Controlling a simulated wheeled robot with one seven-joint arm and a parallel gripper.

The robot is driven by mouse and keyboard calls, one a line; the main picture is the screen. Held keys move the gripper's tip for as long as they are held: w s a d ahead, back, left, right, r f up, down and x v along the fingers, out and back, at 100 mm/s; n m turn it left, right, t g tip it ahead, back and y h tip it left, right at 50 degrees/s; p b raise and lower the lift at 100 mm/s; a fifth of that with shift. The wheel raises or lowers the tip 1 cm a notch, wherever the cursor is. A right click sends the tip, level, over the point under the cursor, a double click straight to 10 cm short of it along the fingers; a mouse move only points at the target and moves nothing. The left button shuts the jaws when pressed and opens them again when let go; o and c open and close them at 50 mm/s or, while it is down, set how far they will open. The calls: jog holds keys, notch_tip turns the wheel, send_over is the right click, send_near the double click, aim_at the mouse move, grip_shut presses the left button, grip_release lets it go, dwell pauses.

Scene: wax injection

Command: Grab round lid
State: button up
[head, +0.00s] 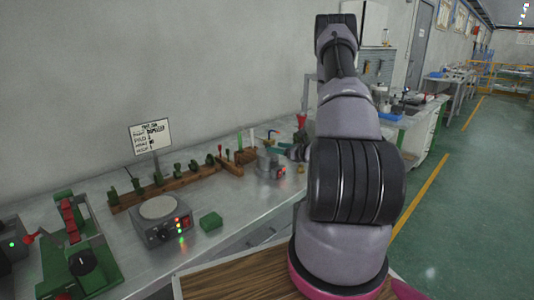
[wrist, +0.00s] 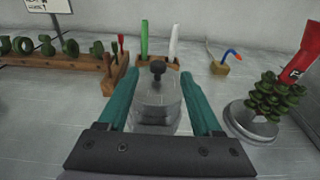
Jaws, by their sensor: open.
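The round lid (wrist: 153,91) is pale grey with a black knob (wrist: 158,68) on top. It sits on a grey cylindrical pot (wrist: 156,120) on the metal bench. The pot also shows in the head view (head: 266,164), just left of my arm. My gripper (wrist: 161,73) is open. Its two teal fingers stand on either side of the lid and pot, with a visible gap on the left. I cannot tell whether the right finger touches. The dark gripper body hides the bench in front of the pot.
A green wax tree (wrist: 272,100) stands on a round metal base to the right, below a red object (wrist: 302,55). A wooden rack (wrist: 80,74) with green pieces lies at left, and a wooden block holds green and white sticks behind.

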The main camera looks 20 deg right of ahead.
aim_at(268, 145)
jog(key=shift+x, duration=2.75)
jog(key=shift+a+r, duration=0.15)
jog(key=shift+r, duration=0.05)
grip_shut()
